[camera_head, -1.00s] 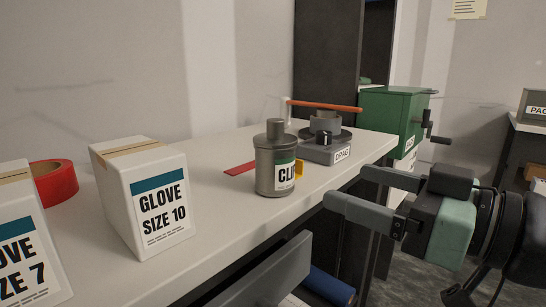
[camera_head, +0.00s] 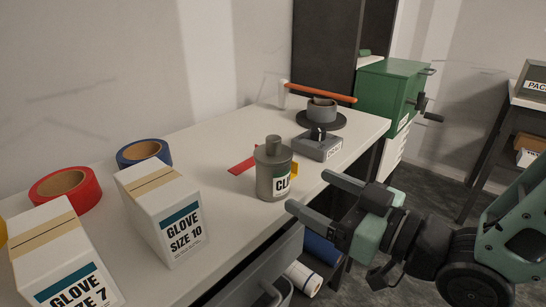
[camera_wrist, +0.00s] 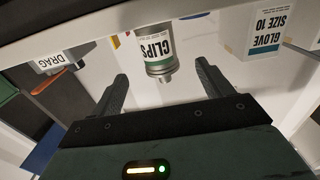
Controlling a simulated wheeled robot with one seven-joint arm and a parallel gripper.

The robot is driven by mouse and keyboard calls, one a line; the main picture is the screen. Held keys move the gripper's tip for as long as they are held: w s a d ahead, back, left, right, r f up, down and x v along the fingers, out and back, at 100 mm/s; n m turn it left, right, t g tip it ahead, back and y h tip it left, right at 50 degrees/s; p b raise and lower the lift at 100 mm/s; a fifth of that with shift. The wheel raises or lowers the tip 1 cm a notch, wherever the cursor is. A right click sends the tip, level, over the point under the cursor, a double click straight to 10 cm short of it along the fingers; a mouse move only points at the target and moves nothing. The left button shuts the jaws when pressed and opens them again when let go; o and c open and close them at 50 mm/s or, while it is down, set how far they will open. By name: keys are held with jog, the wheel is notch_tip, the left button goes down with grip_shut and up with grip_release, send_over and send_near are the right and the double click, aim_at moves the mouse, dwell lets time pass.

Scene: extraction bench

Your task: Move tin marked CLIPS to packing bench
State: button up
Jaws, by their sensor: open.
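The tin marked CLIPS (camera_head: 273,172) is a grey cylinder with a narrower neck and a white and green label. It stands upright near the front edge of the white bench (camera_head: 225,205). It also shows in the wrist view (camera_wrist: 156,50), upside down, ahead of and between the fingers. My gripper (camera_head: 305,192) is open and empty, beside the tin on its right, at the bench's front edge and apart from the tin. The packing bench (camera_head: 528,98) is partly in view at the far right, with a sign reading "PAC", the rest cut off.
Glove boxes (camera_head: 165,212) stand left of the tin, with red tape (camera_head: 88,192) and blue tape (camera_head: 160,150) behind. A green crank box (camera_head: 388,95) stands at the bench's far end. An open drawer (camera_head: 262,275) juts out below.

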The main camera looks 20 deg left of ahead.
aim_at(285, 178)
jog(key=x, duration=1)
jog(key=shift+w+f, duration=0.15)
jog(key=shift+f, duration=0.1)
jog(key=c, duration=1.5)
